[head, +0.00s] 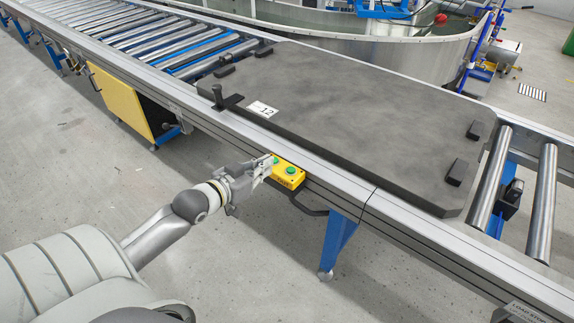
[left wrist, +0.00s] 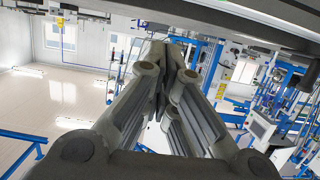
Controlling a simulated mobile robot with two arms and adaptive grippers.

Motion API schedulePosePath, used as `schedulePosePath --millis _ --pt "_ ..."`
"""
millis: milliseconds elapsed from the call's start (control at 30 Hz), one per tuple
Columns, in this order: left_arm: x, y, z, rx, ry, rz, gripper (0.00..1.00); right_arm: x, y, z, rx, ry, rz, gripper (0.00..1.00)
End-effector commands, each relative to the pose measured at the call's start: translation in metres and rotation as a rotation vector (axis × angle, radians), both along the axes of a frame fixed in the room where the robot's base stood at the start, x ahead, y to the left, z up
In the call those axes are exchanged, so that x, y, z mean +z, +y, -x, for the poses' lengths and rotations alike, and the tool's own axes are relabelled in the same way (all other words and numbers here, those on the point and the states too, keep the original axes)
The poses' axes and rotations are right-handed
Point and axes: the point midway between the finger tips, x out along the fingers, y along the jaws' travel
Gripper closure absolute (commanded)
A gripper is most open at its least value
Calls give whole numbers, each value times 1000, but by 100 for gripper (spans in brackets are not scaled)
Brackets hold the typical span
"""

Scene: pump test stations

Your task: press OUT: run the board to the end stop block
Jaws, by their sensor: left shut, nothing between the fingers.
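The board (head: 350,100) is a large dark grey plate with black corner blocks and a white label marked 12. It lies flat on the roller conveyor. A yellow button box (head: 289,176) with green buttons is mounted on the conveyor's near side. My left gripper (head: 268,164) is shut and empty, its tips at the left end of the box by one green button; I cannot tell whether they touch it. In the left wrist view the shut fingers (left wrist: 168,58) fill the middle, and the box is not visible there. I cannot clearly make out the end stop block. My right gripper is not in view.
Bare rollers (head: 541,203) lie right of the board, with a small black part (head: 512,192) between them. More rollers (head: 165,40) run up left. A black handle (head: 307,204) juts out below the button box. A yellow panel (head: 122,103) hangs at left. The near floor is clear.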

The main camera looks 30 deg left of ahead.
Motion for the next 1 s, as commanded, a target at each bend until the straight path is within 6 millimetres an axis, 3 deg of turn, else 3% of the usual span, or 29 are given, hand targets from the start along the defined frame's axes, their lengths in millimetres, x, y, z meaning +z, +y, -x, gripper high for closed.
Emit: schedulePosePath --millis 167,733,1000 --pt "-4 -1 -15 1 -3 0 100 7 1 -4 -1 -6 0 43" --pt "-25 -7 -97 1 -2 1 100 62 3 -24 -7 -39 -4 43" --pt "-55 -7 -95 0 1 0 100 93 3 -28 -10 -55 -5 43"
